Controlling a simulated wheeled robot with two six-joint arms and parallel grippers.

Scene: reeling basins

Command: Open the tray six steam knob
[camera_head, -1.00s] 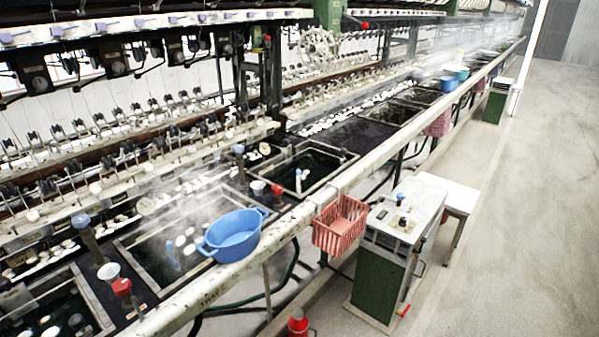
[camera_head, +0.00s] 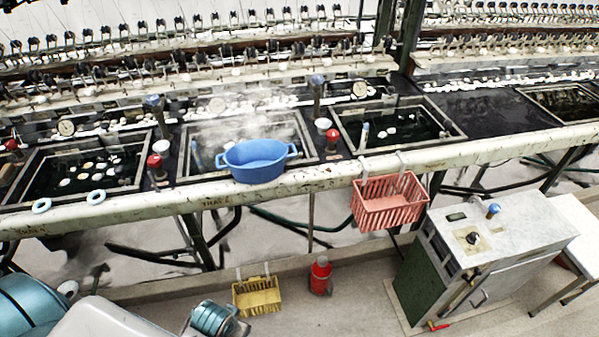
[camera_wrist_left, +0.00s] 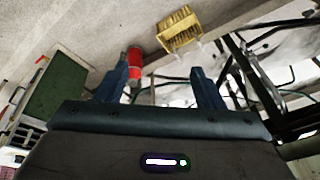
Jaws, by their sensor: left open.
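Several basins sit in the reeling bench, with red and blue knobs on posts between them. In the head view, red knobs (camera_head: 154,162) (camera_head: 332,136) (camera_head: 12,145) stand near the front corners of the basins. Blue knobs (camera_head: 152,101) (camera_head: 318,80) stand behind them. A "TRAY" label (camera_head: 214,203) is on the front rail, its number too small to read. I cannot tell which knob is the steam knob of tray six. My left gripper (camera_wrist_left: 162,88) is open and empty in the wrist view, away from all knobs. My right gripper is not in view.
A blue tub (camera_head: 257,162) sits on the rail (camera_head: 330,173) before the middle basin. A pink basket (camera_head: 390,200) hangs from the rail. A yellow basket (camera_head: 257,296), a red canister (camera_head: 320,276) and a green-sided cabinet (camera_head: 487,240) stand in front. Pipes run below the rail.

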